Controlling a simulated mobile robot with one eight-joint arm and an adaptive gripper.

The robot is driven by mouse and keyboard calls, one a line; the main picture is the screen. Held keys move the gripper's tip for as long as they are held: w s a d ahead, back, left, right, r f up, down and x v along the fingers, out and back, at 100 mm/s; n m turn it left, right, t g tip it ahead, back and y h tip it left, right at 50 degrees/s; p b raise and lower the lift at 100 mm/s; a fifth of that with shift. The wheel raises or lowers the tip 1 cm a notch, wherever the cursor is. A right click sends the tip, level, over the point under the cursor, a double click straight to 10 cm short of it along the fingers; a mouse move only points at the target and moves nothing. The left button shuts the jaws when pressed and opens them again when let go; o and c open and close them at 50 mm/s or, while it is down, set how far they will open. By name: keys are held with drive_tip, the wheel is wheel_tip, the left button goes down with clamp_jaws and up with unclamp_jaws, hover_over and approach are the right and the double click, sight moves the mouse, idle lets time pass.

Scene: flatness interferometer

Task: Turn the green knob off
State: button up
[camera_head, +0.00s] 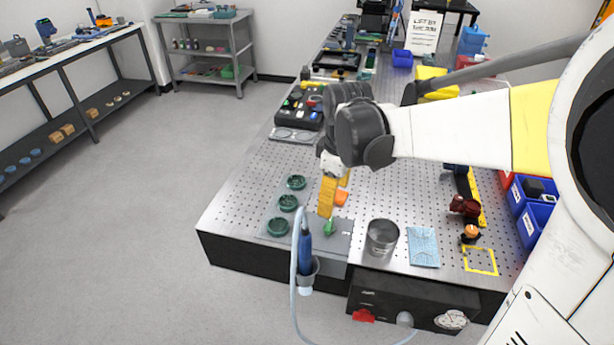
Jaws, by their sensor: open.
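A small bright green piece (329,227), which appears to be the green knob, sits on a grey plate (341,241) near the front edge of the perforated metal table. My gripper (329,208) has yellow fingers and points down just above the green piece. Its near finger's tip hides the top of the green piece. I cannot tell whether they touch. The fingers are open, and the far one is mostly hidden behind the near one. The knob's turn position is too small to read.
Several dark green round dishes (288,203) are left of the gripper. A blue tool (305,250) with a pale hose hangs at the front edge. A metal cup (382,237) and a light blue sheet (423,246) are right. An orange piece (341,198) lies close behind the fingers.

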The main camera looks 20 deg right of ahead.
sight(330, 223)
drive_tip(key=w+f+b, duration=0.1)
drive_tip(key=f, duration=0.3)
drive_tip(key=w+f+n+g, duration=0.1)
drive_tip(key=f, duration=0.4)
drive_tip(key=w+f+n+b, duration=0.1)
drive_tip(key=f, duration=0.3)
drive_tip(key=shift+d+f+b, duration=0.35)
drive_tip(key=shift+d+f, duration=0.05)
drive_tip(key=shift+c, duration=0.2)
drive_tip(key=c, duration=1.1)
